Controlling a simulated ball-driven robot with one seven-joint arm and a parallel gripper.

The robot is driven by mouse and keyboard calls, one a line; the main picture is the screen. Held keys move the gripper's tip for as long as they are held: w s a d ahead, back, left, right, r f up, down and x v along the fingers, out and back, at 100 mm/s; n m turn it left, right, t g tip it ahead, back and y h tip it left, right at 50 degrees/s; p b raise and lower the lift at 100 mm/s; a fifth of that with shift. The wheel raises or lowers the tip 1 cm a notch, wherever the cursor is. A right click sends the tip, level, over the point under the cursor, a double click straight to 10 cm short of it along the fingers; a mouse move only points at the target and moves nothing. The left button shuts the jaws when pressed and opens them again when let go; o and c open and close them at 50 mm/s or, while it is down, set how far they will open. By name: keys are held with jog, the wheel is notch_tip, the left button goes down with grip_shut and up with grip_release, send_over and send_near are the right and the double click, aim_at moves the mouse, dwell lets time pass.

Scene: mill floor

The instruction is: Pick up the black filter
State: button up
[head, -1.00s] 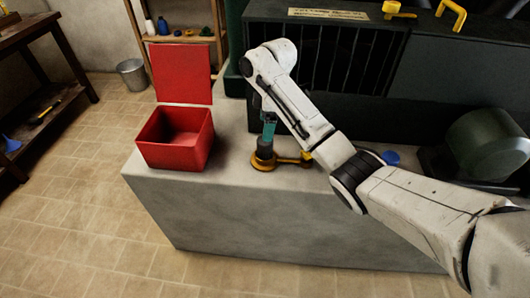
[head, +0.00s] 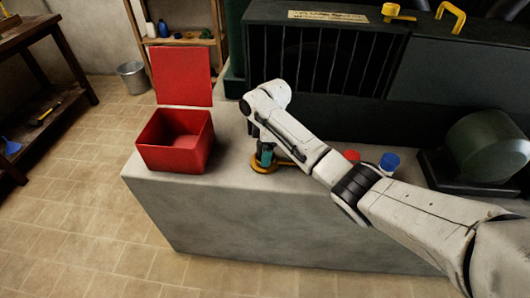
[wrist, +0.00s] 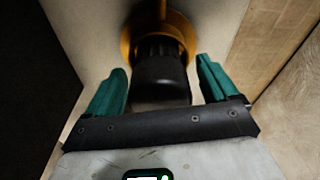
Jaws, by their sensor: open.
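The black filter (wrist: 160,72) shows in the wrist view between the two teal fingers of my gripper (wrist: 161,64). The gripper is open, with a visible gap on each side of the filter. A yellow ring (wrist: 184,27) lies around the filter's far end. In the head view my gripper (head: 267,157) is low over the counter at the yellow ring (head: 262,169), whose handle runs right under my arm. The filter is mostly hidden there by my gripper.
A red open box (head: 165,157) with its lid raised stands left on the grey counter (head: 230,205). A red cap (head: 352,155) and a blue cap (head: 389,162) are behind my arm. A dark barred machine (head: 310,60) stands behind; a green motor (head: 487,147) is at right.

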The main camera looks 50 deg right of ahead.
jog(key=c, duration=1.2)
jog(key=shift+o, duration=0.2)
jog(key=shift+r, duration=0.1)
jog(key=shift+r, duration=0.35)
notch_tip(320, 180, up, 2)
jog(key=shift+w+r, duration=0.1)
jog(key=s+d+r+p, duration=0.1)
jog(key=s+r+p, duration=0.7)
jog(key=s, duration=0.6)
notch_tip(320, 180, up, 2)
jog(key=shift+p, duration=0.3)
